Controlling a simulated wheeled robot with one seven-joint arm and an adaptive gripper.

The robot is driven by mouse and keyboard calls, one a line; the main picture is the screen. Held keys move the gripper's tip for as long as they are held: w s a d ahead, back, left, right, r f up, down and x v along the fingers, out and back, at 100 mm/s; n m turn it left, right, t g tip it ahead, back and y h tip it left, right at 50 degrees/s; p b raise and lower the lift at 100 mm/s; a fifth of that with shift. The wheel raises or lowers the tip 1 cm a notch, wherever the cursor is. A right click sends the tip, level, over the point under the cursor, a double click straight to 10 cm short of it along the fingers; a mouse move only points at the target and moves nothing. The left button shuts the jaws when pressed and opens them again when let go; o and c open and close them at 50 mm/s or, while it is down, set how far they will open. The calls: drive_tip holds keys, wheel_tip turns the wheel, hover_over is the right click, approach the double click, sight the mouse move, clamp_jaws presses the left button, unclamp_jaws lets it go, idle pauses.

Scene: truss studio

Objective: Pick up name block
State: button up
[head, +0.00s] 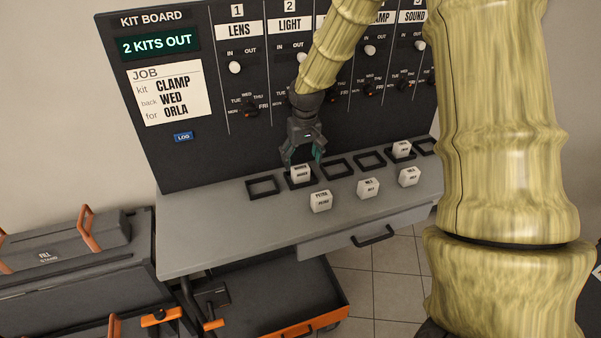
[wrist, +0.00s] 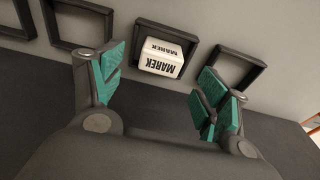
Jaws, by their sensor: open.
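A white name block (head: 300,173) sits in a black square frame on the grey shelf, below the board's LENS and LIGHT columns. In the wrist view this block (wrist: 162,57) reads MAREK and lies in its frame beyond my fingers. My gripper (head: 302,157) is open and empty just above it, with teal finger pads apart; the block shows between and beyond the fingers. Other name blocks stand on the shelf: one reading PETRA (head: 321,201), one (head: 368,187) and one (head: 408,176) with lettering too small to read surely, and one in a frame (head: 401,149).
A job card (head: 168,94) on the board reads CLAMP, WED, ORLA. Empty black frames (head: 263,187) line the shelf's back. The board (head: 180,160) rises right behind them. The shelf's front left (head: 215,235) is clear. An orange-edged cart (head: 300,330) stands below.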

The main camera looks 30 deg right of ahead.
sight(301, 168)
drive_tip(key=shift+w+d+f+p, duration=0.15)
drive_tip(key=shift+f+p, duration=0.35)
drive_tip(key=shift+f, duration=0.55)
drive_tip(key=shift+w+a+f+p, duration=0.15)
drive_tip(key=shift+f+p, duration=0.3)
drive_tip(key=shift+f, duration=0.55)
drive_tip(key=shift+d, duration=0.1)
drive_tip(key=c, duration=1.1)
